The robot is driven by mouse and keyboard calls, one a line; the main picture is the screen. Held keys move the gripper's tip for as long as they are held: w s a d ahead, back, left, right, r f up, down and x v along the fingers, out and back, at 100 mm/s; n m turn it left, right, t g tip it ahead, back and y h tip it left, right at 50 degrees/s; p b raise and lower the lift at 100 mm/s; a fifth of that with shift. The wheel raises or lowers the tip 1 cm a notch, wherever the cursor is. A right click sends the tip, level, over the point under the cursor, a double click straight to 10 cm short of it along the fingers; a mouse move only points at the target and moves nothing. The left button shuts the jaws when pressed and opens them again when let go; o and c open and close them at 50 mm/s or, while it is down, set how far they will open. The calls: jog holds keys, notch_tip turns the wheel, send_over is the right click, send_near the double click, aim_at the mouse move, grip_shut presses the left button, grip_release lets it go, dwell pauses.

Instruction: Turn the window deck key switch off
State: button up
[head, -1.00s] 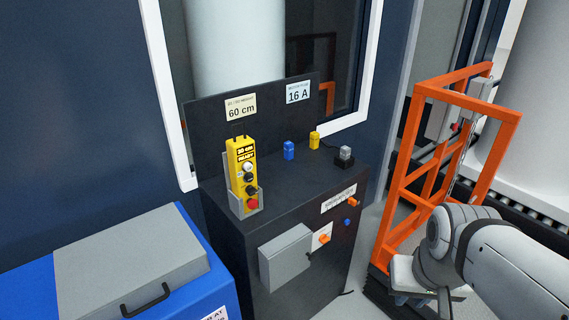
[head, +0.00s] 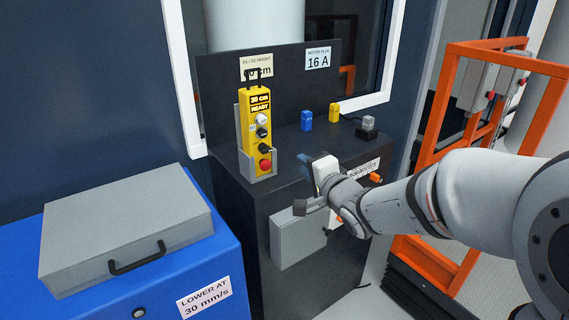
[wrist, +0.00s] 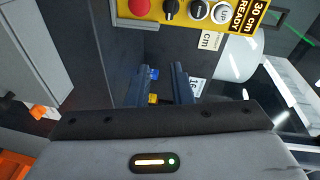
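The yellow control pendant (head: 258,130) stands upright in a grey holder on the dark console. Its display reads 30 cm READY. The knob (wrist: 171,9) also shows at the top of the wrist view, between the red and white buttons. I cannot read any label on the knob or its setting. My gripper (head: 303,182) is to the right of and below the pendant, apart from it. In the wrist view my gripper (wrist: 160,75) has two dark fingers spread, with nothing held between them.
The console (head: 235,205) has a grey box (head: 297,240) on its front and small blue (head: 306,120) and yellow (head: 334,112) plugs on top. A grey case (head: 125,225) lies on a blue cabinet at left. An orange frame (head: 545,110) stands at right.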

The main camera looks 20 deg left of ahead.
aim_at(268, 152)
jog(key=w+a+y, duration=0.1)
jog(key=a, duration=0.2)
jog(key=w+a+y+b, duration=0.1)
jog(key=a, duration=0.2)
jog(key=w+a, duration=0.2)
jog(key=a, duration=0.2)
jog(key=shift+f+g+y, duration=0.2)
jog(key=shift+g+y, duration=0.2)
jog(key=shift+d, duration=0.1)
jog(key=shift+c, duration=0.4)
grip_shut()
jog(key=shift+d, duration=0.1)
